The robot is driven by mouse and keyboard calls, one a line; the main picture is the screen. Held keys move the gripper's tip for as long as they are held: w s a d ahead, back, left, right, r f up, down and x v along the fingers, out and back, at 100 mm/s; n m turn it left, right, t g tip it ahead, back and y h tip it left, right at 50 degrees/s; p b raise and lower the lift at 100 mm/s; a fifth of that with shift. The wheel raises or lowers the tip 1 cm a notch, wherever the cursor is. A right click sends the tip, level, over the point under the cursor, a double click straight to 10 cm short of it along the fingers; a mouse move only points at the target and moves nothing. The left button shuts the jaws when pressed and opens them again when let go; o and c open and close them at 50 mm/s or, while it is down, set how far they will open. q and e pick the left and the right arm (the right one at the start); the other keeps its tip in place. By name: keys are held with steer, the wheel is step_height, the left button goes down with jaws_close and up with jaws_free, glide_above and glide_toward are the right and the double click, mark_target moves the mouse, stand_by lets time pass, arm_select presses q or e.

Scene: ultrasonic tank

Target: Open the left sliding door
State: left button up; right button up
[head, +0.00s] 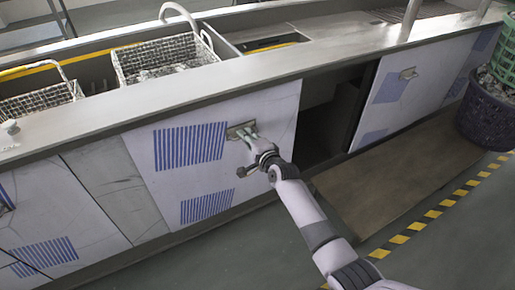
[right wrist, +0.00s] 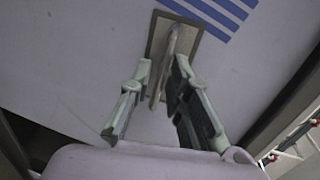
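The left sliding door (head: 215,165) is a white panel with blue striped patches on the front of the long metal tank. A dark opening (head: 328,118) shows between its right edge and the right sliding door (head: 415,85). The left door's handle (head: 240,130) is a metal bar on a recessed plate near the top right; it also shows in the right wrist view (right wrist: 172,45). My right gripper (head: 251,140) is at this handle. In the right wrist view its fingers (right wrist: 160,75) are apart, one on each side of the bar, with a gap beside it. My left gripper is not in view.
Wire baskets (head: 165,58) stand in the tank behind the metal rim (head: 190,92). A flat brown board (head: 400,172) lies below the opening. A purple basket (head: 487,115) stands at the far right, near yellow-black floor tape (head: 432,214).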

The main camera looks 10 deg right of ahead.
steer(key=v, duration=1)
steer(key=shift+s+d, duration=0.15)
steer(key=shift+s, duration=0.15)
